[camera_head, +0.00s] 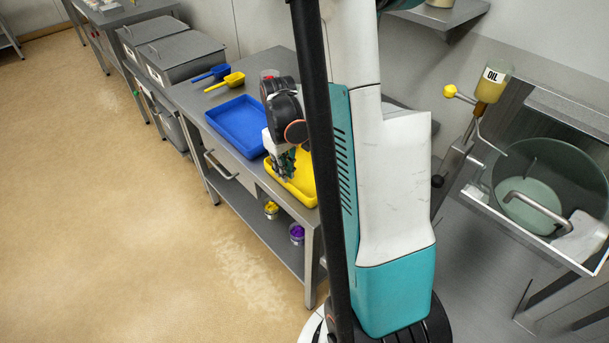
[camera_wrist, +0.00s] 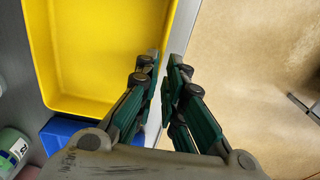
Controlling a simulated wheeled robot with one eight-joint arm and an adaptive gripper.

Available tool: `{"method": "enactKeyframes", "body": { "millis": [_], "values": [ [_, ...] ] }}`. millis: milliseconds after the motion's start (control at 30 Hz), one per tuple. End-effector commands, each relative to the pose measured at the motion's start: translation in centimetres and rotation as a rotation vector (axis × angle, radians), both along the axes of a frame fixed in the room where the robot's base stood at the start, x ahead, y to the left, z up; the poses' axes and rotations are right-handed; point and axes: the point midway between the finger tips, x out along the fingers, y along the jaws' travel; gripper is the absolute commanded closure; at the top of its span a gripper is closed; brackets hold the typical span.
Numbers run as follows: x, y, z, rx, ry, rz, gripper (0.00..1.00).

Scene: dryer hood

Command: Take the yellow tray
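The yellow tray (camera_head: 298,182) lies on the steel table at its near right end. It fills the upper left of the wrist view (camera_wrist: 95,45), shallow and empty where I can see it. My gripper (camera_head: 284,172) points down at the tray's side near the table's front edge. In the wrist view my gripper (camera_wrist: 164,58) has its two green fingers close together with a narrow gap between the tips, at the tray's right rim. The left finger covers part of that rim. I cannot tell whether the fingers touch the tray. My arm hides the tray's right part in the head view.
A blue tray (camera_head: 237,126) lies beside the yellow one. A yellow scoop (camera_head: 227,82) and a blue scoop (camera_head: 212,73) lie behind it. Small containers (camera_head: 297,233) stand on the lower shelf. An oil dispenser (camera_head: 491,82) and a metal drum (camera_head: 545,185) are at right. The floor at left is clear.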

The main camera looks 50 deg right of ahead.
Motion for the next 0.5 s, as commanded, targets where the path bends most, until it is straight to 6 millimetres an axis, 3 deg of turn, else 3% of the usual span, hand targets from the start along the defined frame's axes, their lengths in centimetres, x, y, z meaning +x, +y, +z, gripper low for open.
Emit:
{"method": "enactKeyframes", "body": {
  "millis": [500],
  "values": [
    [-0.1,-0.1,-5.3,0.0,0.0,0.0,0.91]
  ]
}}
